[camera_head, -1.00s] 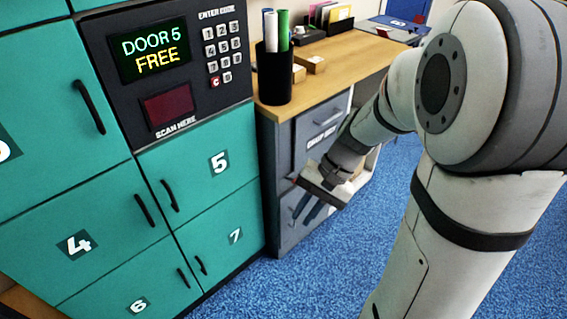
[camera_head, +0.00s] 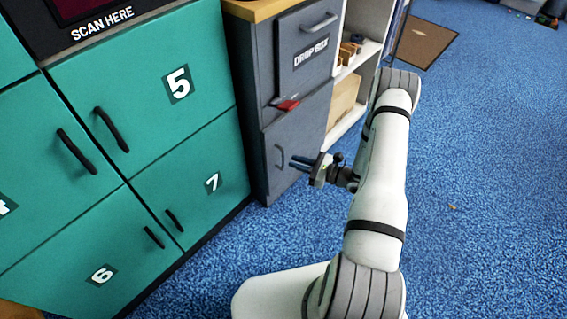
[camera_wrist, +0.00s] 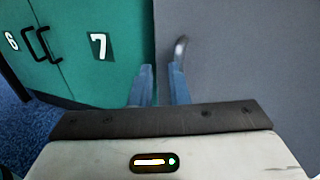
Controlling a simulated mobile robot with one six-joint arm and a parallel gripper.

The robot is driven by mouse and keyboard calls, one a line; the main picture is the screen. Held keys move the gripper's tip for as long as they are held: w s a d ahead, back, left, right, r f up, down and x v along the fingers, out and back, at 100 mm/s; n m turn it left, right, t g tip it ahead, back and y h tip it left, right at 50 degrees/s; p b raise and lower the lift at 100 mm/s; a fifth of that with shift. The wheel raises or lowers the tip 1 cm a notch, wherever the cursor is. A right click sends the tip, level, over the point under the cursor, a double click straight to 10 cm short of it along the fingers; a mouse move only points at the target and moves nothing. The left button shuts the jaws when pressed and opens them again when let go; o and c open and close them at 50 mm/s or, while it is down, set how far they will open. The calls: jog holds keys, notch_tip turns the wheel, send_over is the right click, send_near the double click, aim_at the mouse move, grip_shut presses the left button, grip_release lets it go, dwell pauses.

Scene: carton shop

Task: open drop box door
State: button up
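The grey drop box cabinet (camera_head: 262,125) stands right of the teal lockers. Its upper panel (camera_head: 305,60) carries the words DROP BOX and a bar handle (camera_head: 319,22). The lower door (camera_head: 300,130) looks closed, with an upright handle (camera_head: 279,157) near its left edge. My gripper (camera_head: 293,162) is in front of that handle, fingers pointing at it. In the wrist view my gripper (camera_wrist: 161,82) has its fingers apart with nothing seen between them. The handle (camera_wrist: 181,48) shows just beyond the right fingertip; contact cannot be told.
Teal locker doors, including door 7 (camera_head: 205,190), stand close on the left. A red object (camera_head: 286,104) sits at the seam above the lower door. An open white shelf (camera_head: 350,80) is on the right. The blue carpet (camera_head: 480,180) is mostly clear.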

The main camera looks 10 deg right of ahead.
aim_at(283, 168)
notch_tip(283, 168, down, 5)
jog(key=d+m+t+h+b, duration=0.1)
jog(key=m+t, duration=0.1)
jog(key=x, duration=0.2)
jog(key=b+x, duration=0.1)
jog(key=x, duration=0.4)
jog(key=shift+w+f+b, duration=0.1)
jog(key=shift+w+b, duration=0.3)
jog(key=shift+w, duration=0.2)
jog(key=shift+d, duration=0.1)
jog(key=shift+c, duration=0.3)
grip_shut()
